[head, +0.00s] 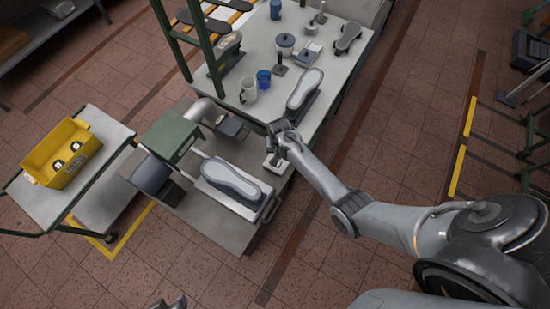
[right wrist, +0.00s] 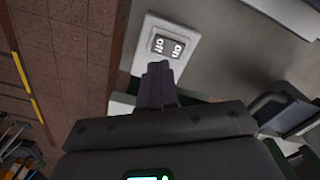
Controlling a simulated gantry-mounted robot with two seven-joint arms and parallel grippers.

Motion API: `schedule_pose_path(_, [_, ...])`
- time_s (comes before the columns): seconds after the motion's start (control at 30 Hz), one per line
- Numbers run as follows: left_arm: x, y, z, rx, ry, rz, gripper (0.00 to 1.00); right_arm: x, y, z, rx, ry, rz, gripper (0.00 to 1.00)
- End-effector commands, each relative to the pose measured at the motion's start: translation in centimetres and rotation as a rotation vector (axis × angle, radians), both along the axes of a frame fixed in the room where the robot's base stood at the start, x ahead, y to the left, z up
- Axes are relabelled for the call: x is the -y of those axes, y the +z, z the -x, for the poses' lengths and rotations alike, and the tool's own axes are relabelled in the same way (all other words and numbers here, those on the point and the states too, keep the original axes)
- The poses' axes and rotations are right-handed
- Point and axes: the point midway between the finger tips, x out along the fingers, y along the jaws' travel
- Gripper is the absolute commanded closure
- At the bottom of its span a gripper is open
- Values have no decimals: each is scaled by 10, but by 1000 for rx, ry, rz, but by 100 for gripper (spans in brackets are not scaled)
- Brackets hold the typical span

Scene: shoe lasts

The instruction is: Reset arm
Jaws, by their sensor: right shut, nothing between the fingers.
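My right arm reaches in from the right, and my right gripper (head: 274,130) is over the front edge of the workbench, near a white switch box (head: 272,163). In the right wrist view, the purple-grey fingers (right wrist: 157,82) are shut and empty. Their tips are close to the switch box (right wrist: 150,62), just below its rocker (right wrist: 167,46) marked "on" and "off"; I cannot tell whether they touch it. At the bottom edge of the head view, only a small dark piece of what looks like my left gripper (head: 170,303) shows; its fingers cannot be judged.
A machine with a grey shoe last (head: 230,180) stands left of the switch box. Another last (head: 305,90) lies on the workbench (head: 325,62), near a white mug (head: 248,91) and blue cup (head: 263,78). A yellow crate (head: 83,133) sits on a cart at left.

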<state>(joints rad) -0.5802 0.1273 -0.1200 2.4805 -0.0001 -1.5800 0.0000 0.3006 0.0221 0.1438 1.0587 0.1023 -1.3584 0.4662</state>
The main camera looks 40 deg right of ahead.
Motion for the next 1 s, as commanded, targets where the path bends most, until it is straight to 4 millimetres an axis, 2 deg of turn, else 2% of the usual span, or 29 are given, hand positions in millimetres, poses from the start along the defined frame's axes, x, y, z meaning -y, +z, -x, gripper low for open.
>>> schedule_pose_path(0.33, [3, 0, 0, 0, 8, 12, 59, 0, -1, 1, -1, 0, 0, 100])
schedule_pose_path(0.47, [3, 1, 0, 0, 8, 13, 59, 0, -10, 14, -23, 0, 0, 100])
schedule_pose_path(0.57, [3, 2, 0, 0, 8, 13, 59, 2, -26, 39, -63, 0, 3, 100])
schedule_pose_path(0.67, [3, 5, 0, 0, 8, 12, 59, 4, -48, 78, -122, 5, 10, 100])
schedule_pose_path(0.77, [2, 9, 0, 0, 6, 9, 59, 8, -64, 129, -170, 23, 31, 100])
schedule_pose_path(0.8, [2, 11, -1, 1, 6, 8, 59, 9, -65, 147, -175, 37, 41, 100])
schedule_pose_path(0.87, [1, 14, -1, 1, 4, 7, 59, 9, -61, 171, -173, 64, 57, 100])
schedule_pose_path(1.0, [0, 20, 0, 0, 1, 1, 59, -1, -31, 212, -136, 174, 80, 100])
